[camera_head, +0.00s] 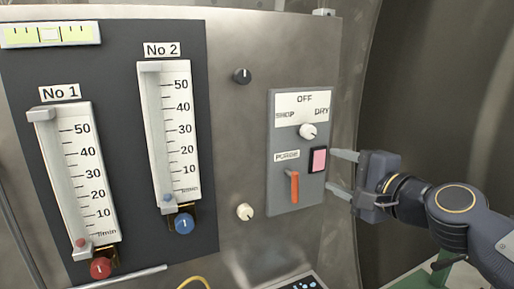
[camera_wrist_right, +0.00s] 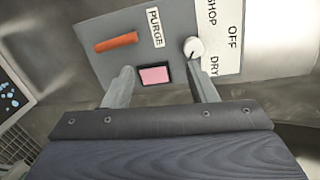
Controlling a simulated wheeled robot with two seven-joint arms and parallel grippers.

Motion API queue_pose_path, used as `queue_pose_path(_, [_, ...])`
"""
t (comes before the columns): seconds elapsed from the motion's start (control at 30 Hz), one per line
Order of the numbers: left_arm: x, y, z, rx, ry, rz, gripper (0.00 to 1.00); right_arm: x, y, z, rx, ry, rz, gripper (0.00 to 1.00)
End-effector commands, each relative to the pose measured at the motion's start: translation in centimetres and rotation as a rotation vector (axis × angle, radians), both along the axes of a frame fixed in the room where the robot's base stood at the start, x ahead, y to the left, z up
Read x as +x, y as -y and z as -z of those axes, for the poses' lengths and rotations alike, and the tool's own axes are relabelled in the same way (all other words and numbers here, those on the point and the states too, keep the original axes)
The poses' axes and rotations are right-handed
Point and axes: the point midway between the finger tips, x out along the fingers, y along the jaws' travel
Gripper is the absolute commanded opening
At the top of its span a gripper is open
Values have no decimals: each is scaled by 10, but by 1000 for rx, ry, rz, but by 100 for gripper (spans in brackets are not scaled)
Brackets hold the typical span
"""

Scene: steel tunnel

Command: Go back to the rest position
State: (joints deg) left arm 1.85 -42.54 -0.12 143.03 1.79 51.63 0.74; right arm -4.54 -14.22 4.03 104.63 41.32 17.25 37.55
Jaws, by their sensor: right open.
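My right gripper (camera_head: 341,172) is open and empty, in front of the right edge of a grey switch panel (camera_head: 280,195). Its two fingers stand apart, one above the other in the head view. The panel carries a white selector knob (camera_head: 308,131) under SHOP, OFF and DRY, an orange PURGE lever (camera_head: 294,186) and a pink button (camera_head: 318,160). In the right wrist view the pink button (camera_wrist_right: 155,75) shows between the two fingers (camera_wrist_right: 165,82), with nothing held. I cannot tell whether a fingertip touches the panel. My left gripper is not in view.
Two flow gauges, No 1 (camera_head: 76,175) and No 2 (camera_head: 170,130), stand on a dark board at the left, with a red knob (camera_head: 101,268) and a blue knob (camera_head: 184,223). A black knob (camera_head: 241,76) and a cream knob (camera_head: 245,212) sit on the steel wall.

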Motion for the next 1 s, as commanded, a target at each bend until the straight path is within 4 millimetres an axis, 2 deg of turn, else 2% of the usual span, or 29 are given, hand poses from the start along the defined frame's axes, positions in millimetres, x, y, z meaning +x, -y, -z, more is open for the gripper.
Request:
queue_pose_path(0.03, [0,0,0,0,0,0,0,-21,-1,24,-118,-17,-36,52])
queue_pose_path(0.17, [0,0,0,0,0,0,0,-79,-3,101,-470,-83,-182,52])
queue_pose_path(0.2, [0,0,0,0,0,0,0,-99,-3,126,-571,-107,-234,52])
queue_pose_path(0.3, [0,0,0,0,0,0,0,-145,0,183,-788,-165,-367,52])
queue_pose_path(0.4, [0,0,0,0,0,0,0,-185,3,229,-952,-220,-492,52])
queue_pose_path(0.5, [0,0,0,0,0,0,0,-215,7,261,-1063,-258,-592,52])
queue_pose_path(0.6, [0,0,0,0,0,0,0,-233,9,280,-1124,-283,-656,52])
queue_pose_path(0.7, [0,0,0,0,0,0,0,-240,10,287,-1149,-292,-682,52])
queue_pose_path(1.0, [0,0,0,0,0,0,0,-240,10,287,-1150,-293,-683,52])
